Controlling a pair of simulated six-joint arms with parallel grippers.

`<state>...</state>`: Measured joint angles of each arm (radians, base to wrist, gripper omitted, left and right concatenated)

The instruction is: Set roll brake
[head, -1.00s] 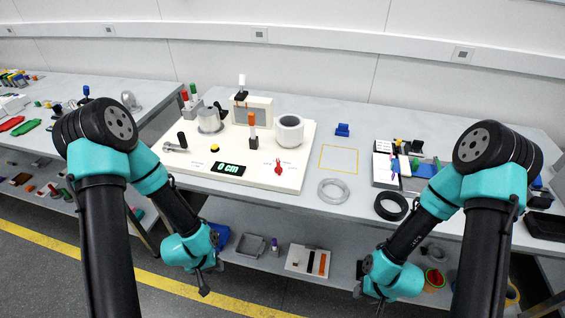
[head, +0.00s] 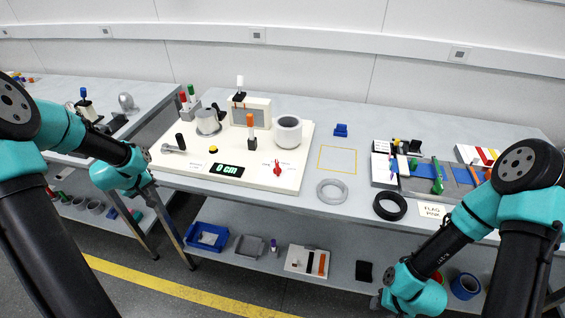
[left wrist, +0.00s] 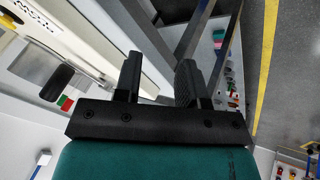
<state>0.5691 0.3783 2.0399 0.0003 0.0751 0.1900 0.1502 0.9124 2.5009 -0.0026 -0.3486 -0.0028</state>
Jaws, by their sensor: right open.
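A white board (head: 190,173) on the bench carries the fixture. On it are a grey roll (head: 207,121), a white roll (head: 288,132), a red knob (head: 278,169), an orange-topped lever (head: 250,124), a crank with a black grip (head: 180,141) and a display reading 0 cm (head: 227,170). I cannot tell which part is the roll brake. My left gripper (head: 150,194) is left of the board at the bench's front edge. In the left wrist view its fingers (left wrist: 158,80) are apart and empty. My right gripper (head: 376,302) is low in front of the bench, partly hidden, touching nothing visible.
Right of the board lie a clear ring (head: 332,191), a black ring (head: 390,206), a blue part (head: 341,130) and a yellow-outlined square (head: 338,159). A tray of coloured parts (head: 420,182) is further right. A lower shelf holds a blue bin (head: 207,236).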

